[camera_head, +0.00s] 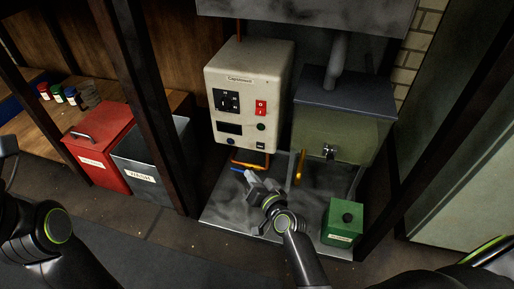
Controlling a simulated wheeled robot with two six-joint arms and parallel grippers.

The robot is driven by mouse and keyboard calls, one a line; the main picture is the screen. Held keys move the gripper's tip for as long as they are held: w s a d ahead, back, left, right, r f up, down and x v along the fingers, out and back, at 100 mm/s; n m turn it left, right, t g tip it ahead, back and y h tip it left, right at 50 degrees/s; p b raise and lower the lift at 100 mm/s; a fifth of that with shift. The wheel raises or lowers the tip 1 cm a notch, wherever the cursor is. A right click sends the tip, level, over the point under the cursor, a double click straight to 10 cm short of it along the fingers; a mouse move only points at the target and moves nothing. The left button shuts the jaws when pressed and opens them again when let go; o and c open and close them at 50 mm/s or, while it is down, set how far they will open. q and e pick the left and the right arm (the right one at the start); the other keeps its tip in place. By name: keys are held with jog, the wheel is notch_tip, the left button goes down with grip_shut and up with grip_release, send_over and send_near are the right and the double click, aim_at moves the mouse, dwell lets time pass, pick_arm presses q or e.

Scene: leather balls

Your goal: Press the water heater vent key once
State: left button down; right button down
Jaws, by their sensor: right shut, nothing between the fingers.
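The water heater (208,120) looks like the cream upright box with a control panel on its front. The panel has a block of black keys (227,100), a red switch (261,107), a dark display (229,127) and small round buttons below. I cannot read which key is the vent key. My right gripper (248,179) is shut and empty. It appears below the heater's lower edge in the picture, apart from the panel, over the metal floor plate. My left arm shows at the lower left, but its gripper is out of view.
An olive tank (318,128) with a tap (329,152) stands right of the heater. A green box (343,221) sits on the metal plate (222,205). Dark posts stand left and right. A red bin (97,150) and a grey bin (145,165) are at left.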

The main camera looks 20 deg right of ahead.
aim_at(260, 146)
jog(key=shift+w, duration=0.1)
jog(key=w+d, duration=0.5)
jog(key=w, duration=0.2)
dwell(0.4)
jog(key=shift+w, duration=0.1)
dwell(1.8)
jog(key=shift+w+d, duration=0.2)
jog(key=shift+w, duration=0.1)
jog(key=shift+w+d, duration=0.25)
jog(key=shift+w, duration=0.1)
dwell(0.7)
jog(key=shift+s, duration=0.1)
jog(key=shift+s+a, duration=0.45)
jog(key=shift+s, duration=0.15)
